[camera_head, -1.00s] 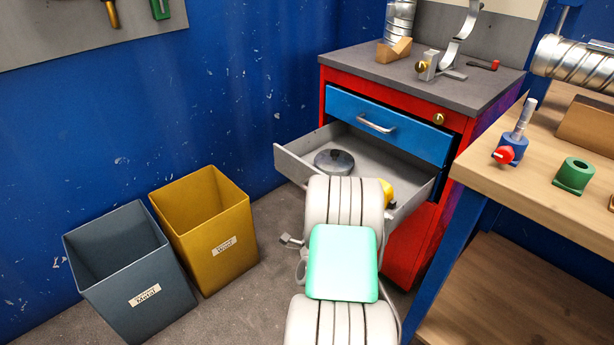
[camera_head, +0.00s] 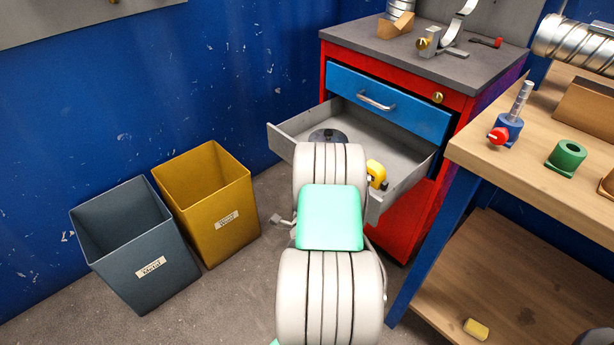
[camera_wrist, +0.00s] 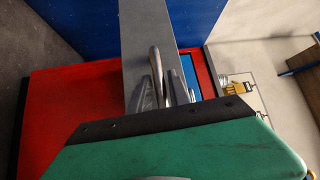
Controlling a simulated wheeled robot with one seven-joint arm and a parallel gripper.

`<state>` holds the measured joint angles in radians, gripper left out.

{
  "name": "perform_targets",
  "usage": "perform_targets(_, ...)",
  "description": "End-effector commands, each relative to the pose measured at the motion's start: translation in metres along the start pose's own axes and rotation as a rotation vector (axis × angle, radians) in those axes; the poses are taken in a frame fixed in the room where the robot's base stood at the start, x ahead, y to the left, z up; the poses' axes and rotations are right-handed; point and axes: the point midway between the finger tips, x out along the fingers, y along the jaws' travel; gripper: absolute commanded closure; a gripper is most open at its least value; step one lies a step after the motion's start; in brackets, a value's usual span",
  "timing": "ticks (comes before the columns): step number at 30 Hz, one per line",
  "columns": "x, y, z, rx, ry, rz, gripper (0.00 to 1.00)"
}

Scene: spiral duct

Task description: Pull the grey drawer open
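The grey drawer (camera_head: 286,142) stands well out of the red cabinet (camera_head: 326,81), below a closed blue drawer (camera_head: 345,84). A dark round object (camera_head: 327,135) and a yellow object (camera_head: 376,172) lie in it. In the head view my arm covers the drawer's front and hides my gripper. In the wrist view the grey drawer front (camera_wrist: 148,30) runs up the middle. Its metal handle (camera_wrist: 155,68) lies between the fingers of my gripper (camera_wrist: 160,92), which look closed on it.
A wooden workbench (camera_head: 520,165) stands close at the right, with a blue leg (camera_head: 432,250) near my arm. A grey bin (camera_head: 130,250) and a yellow bin (camera_head: 205,205) stand at the left. Bare floor lies between the bins and my arm.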

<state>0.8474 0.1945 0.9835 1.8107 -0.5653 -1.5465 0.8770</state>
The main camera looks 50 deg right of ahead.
Motion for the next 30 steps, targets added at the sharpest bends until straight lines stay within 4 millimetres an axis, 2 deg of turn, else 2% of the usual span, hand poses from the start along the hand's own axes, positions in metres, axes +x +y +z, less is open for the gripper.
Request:
perform_targets(5,-0.007,0.0,0.001,-0.001,-0.001,0.001,0.78)
perform_targets(13,-0.058,0.0,0.001,0.0,-0.002,0.001,0.78)
perform_targets(18,-0.077,0.0,0.0,0.0,0.0,0.0,0.78)
perform_targets(30,-0.077,-0.003,0.001,-0.004,-0.006,0.002,0.78)
